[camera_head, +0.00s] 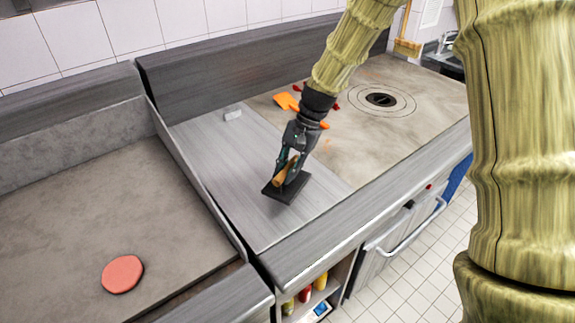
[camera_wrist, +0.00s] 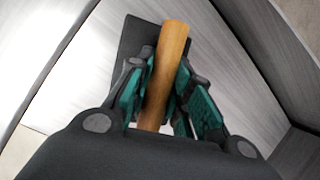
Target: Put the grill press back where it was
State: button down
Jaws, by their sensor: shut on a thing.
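The grill press is a flat dark plate (camera_head: 284,190) with a wooden handle (camera_wrist: 166,75). My gripper (camera_head: 286,170) is shut on the handle, with one finger pad on each side of it. In the wrist view the dark plate (camera_wrist: 135,45) shows behind the handle, partly hidden by the fingers.
A griddle (camera_head: 70,220) with a raised side wall stands at left, with a pink patty (camera_head: 122,274) on it. A small pale block (camera_head: 233,115) sits at the counter's back. A round burner (camera_head: 381,99) is at right.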

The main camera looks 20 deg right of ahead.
jog(key=shift+f+p, duration=0.5)
jog(key=shift+f, duration=1.5)
jog(key=shift+f, duration=0.1)
jog(key=c, duration=1.3)
grip_release()
jog(key=b+v, duration=0.2)
jog(key=v, duration=1)
